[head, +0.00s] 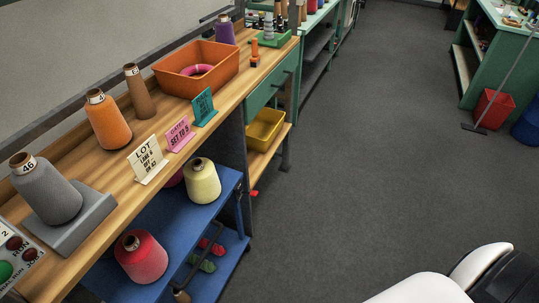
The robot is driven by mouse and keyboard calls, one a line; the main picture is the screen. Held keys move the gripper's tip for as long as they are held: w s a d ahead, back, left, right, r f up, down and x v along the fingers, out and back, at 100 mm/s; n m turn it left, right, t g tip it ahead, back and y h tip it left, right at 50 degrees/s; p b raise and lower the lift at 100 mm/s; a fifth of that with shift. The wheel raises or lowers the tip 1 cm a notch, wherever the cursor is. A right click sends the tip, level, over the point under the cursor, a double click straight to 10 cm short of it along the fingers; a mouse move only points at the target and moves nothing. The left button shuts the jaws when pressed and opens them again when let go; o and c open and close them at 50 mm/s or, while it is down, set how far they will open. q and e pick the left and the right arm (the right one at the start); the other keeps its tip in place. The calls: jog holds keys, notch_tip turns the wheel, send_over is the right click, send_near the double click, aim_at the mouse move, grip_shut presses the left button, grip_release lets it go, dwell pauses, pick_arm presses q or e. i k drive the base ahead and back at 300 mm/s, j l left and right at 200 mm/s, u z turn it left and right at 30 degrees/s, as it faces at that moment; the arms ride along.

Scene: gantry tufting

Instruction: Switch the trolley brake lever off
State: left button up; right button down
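The trolley appears to be the blue two-shelf cart (190,222) beside and partly under the wooden bench, at lower left of centre. A cream yarn cone (203,183) and a red yarn cone (140,258) stand on its top shelf. A small red tip (254,193) shows near the cart's right edge; it may be the brake lever, but its position is too small to read. The cart's wheels are not clearly visible. Neither gripper shows; only a white and black part of my own body is at bottom right.
The wooden bench (112,180) runs along the left with cones, signs and an orange bin (190,76). A yellow bin (266,131) sits on a lower shelf behind the cart. Grey floor (370,150) is clear to the right. A red bucket (492,108) stands far right.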

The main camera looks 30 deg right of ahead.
aim_at(254, 193)
jog(key=i+l, duration=0.2)
jog(key=l, duration=0.15)
jog(key=i+l, duration=0.2)
jog(key=l, duration=0.15)
jog(key=i+l+u, duration=0.1)
jog(key=l, duration=0.25)
jog(key=i+l, duration=0.25)
jog(key=l, duration=0.15)
